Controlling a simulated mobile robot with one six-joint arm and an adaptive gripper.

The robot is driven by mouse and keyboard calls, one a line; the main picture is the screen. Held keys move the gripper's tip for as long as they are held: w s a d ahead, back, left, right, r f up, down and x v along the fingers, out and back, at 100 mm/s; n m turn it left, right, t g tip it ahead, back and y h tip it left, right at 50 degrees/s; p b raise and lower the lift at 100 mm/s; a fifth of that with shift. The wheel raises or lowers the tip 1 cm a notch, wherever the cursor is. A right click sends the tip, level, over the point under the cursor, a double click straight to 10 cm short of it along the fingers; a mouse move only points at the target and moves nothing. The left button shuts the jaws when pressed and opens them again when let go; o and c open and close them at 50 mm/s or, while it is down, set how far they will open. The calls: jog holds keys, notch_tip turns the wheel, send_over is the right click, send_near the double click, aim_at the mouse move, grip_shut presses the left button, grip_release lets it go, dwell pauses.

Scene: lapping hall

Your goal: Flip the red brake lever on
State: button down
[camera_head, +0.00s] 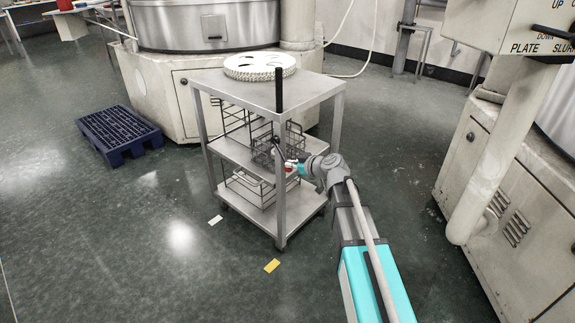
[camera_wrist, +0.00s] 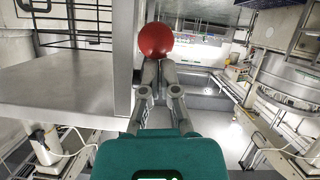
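The red knob of the brake lever (camera_wrist: 155,40) is a round ball just beyond my fingertips in the wrist view. In the head view the red lever (camera_head: 288,167) is a small spot beside the front leg of the metal cart, at about middle-shelf height. My gripper (camera_wrist: 158,72) points at the knob, its fingers close together and their tips meeting the ball's lower edge in the picture. In the head view my gripper (camera_head: 297,167) is right beside the lever. The knob partly hides the tips, so I cannot tell whether they grip or only touch it.
The steel cart (camera_head: 235,88) carries a white round plate (camera_head: 260,66) on top and wire baskets (camera_head: 278,148) below. A black upright bar (camera_head: 279,92) rises at its front corner. A blue pallet (camera_head: 118,132) lies left. A large machine (camera_head: 520,190) stands right. Floor in front is open.

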dwell(0.4)
jog(key=r+p+v, duration=0.1)
jog(key=p+v, duration=0.4)
jog(key=v, duration=0.6)
jog(key=shift+s+a+p, duration=0.15)
jog(key=shift+s+p, duration=0.15)
jog(key=shift+p, duration=0.1)
dwell(0.4)
